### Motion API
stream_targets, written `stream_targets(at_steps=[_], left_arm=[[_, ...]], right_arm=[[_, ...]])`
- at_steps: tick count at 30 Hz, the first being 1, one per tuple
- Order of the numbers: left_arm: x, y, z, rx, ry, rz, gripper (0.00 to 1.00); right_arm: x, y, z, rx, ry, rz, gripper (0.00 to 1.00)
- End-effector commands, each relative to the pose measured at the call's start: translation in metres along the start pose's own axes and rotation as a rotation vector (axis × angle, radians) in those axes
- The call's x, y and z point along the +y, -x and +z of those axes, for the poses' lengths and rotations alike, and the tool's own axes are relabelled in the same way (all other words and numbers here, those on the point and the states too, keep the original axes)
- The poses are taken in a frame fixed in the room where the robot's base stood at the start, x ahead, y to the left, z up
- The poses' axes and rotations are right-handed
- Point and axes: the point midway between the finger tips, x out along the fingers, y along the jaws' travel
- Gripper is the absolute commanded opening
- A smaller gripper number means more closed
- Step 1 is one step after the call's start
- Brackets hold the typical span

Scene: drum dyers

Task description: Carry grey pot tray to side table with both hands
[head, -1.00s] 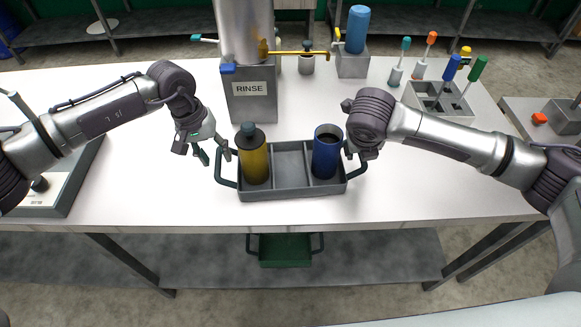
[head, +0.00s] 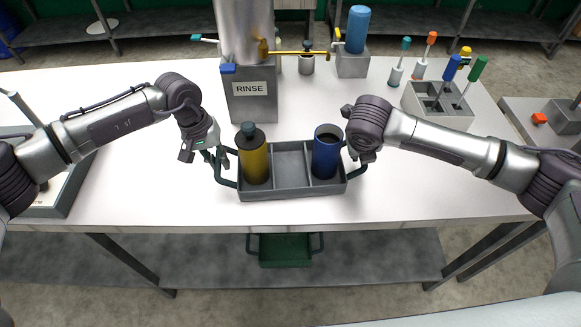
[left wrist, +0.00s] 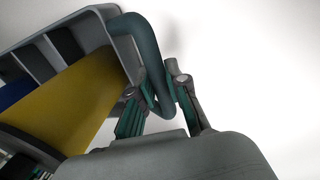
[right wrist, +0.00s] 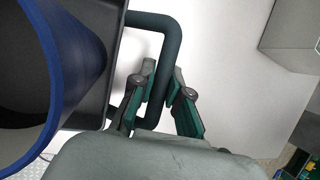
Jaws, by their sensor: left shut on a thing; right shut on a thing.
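The grey pot tray (head: 290,189) sits on the white table near its front edge. It holds a yellow pot with a dark neck (head: 254,163) in its left compartment and a blue open pot (head: 326,155) in its right one; the middle compartment is empty. My left gripper (head: 221,162) is shut on the tray's left handle (left wrist: 150,50), which passes between its fingers in the left wrist view. My right gripper (right wrist: 164,88) is shut on the right handle (right wrist: 172,45). In the head view the right fingers are mostly hidden behind the wrist.
A rinse station (head: 250,100) stands close behind the tray. A blue cylinder on a grey block (head: 353,60) and a grey holder with brushes (head: 438,103) stand farther back right. A green tray (head: 285,250) sits on the shelf below.

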Motion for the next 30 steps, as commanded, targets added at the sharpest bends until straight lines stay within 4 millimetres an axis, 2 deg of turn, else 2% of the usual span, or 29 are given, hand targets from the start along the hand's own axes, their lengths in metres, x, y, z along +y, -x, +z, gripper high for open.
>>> stream_targets(at_steps=[14,30], left_arm=[[0.002,0.005,-0.001,0.002,0.000,0.002,0.00],[0.009,0.048,-0.001,0.002,0.000,0.002,0.00]], right_arm=[[-0.001,0.005,0.003,-0.003,-0.001,0.001,0.00],[-0.010,0.044,0.019,-0.003,-0.001,0.000,0.00]])
